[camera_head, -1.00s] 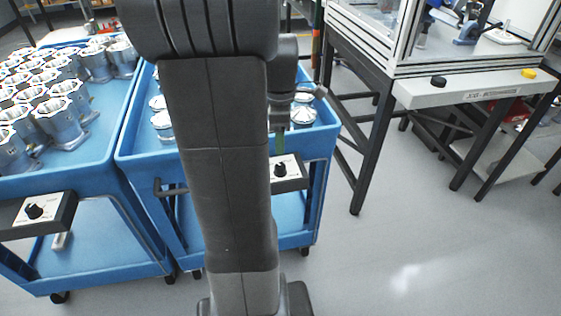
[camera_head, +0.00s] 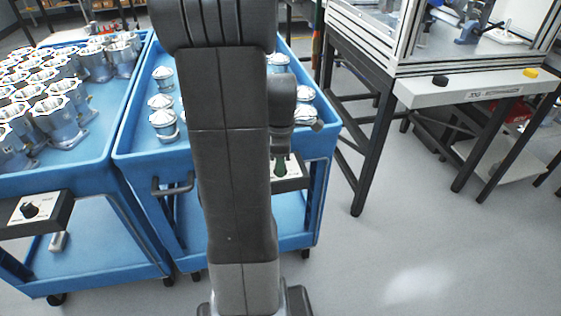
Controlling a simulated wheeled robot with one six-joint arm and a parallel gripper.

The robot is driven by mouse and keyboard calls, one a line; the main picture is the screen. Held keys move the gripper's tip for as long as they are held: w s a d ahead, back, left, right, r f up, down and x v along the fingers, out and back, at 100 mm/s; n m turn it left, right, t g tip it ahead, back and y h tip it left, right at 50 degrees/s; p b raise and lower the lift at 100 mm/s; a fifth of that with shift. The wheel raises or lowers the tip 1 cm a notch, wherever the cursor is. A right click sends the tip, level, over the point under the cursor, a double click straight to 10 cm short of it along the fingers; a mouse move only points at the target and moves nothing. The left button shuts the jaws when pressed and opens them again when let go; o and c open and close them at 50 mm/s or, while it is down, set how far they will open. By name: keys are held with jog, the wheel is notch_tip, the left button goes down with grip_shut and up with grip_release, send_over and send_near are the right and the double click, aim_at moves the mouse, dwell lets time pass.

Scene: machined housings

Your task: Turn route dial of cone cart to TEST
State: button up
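The cone cart (camera_head: 150,145) is the blue cart in the middle, holding several silver cone-topped parts (camera_head: 163,118). Its route dial sits on a small box with a white face (camera_head: 294,169) at the cart's front right. My gripper (camera_head: 280,168) hangs over this box, its dark green tip in front of the dial. The knob is hidden behind it, so its setting cannot be read. I cannot tell whether the tip touches the knob, or whether the fingers are open or shut. My arm covers the middle of the cart.
A second blue cart (camera_head: 100,172) with several octagonal-topped housings (camera_head: 58,118) stands at left, with its own dial box (camera_head: 32,211). A framed workstation (camera_head: 440,92) with a black and a yellow button stands at right. The floor at lower right is clear.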

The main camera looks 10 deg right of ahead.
jog(key=c, duration=0.5)
jog(key=shift+o, duration=0.2)
jog(key=shift+r+m, duration=0.1)
jog(key=shift+m, duration=0.3)
jog(key=m+p, duration=0.2)
jog(key=m, duration=0.2)
jog(key=shift+m, duration=0.3)
jog(key=m+p, duration=0.1)
jog(key=m, duration=0.5)
jog(key=shift+m+p, duration=0.3)
jog(key=o, duration=1)
jog(key=shift+c, duration=0.2)
